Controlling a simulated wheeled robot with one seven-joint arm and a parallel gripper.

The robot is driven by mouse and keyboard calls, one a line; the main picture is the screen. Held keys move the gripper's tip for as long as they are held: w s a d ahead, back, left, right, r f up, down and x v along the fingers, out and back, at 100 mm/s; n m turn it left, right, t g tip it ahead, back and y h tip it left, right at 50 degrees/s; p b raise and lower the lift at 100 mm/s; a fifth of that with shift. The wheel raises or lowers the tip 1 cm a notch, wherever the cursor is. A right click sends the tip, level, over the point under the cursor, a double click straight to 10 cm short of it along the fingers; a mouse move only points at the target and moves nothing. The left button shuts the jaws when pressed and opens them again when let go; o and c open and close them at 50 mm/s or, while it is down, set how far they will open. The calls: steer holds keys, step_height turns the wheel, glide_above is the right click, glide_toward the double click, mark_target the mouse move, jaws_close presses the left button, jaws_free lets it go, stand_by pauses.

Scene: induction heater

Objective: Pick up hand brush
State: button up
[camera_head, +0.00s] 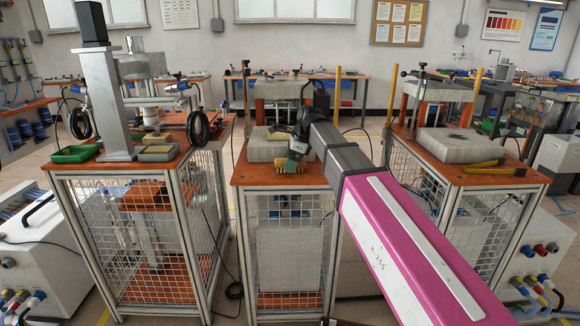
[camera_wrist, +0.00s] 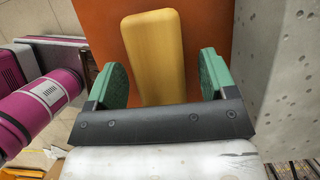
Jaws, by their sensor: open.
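The hand brush (camera_wrist: 152,45) shows in the wrist view as a yellow wooden back with rounded corners, over the orange table top. In the head view the yellow brush (camera_head: 288,169) is at the front of the middle table, by the concrete block. My gripper (camera_wrist: 162,76) is open, with one green finger on each side of the brush. A gap shows between the brush and each finger. The near end of the brush is hidden behind the gripper's dark crossbar. My gripper (camera_head: 297,152) is also at the brush in the head view, partly covering it.
A grey concrete block (camera_head: 262,148) stands on the middle table (camera_head: 246,174), close to the right finger in the wrist view (camera_wrist: 285,55). The left table holds a metal column (camera_head: 107,95) and a green tray (camera_head: 75,154). Yellow-handled items (camera_head: 490,170) lie on the right table.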

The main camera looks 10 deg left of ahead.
steer(key=shift+f, duration=0.2)
stand_by(0.6)
steer(key=c, duration=1)
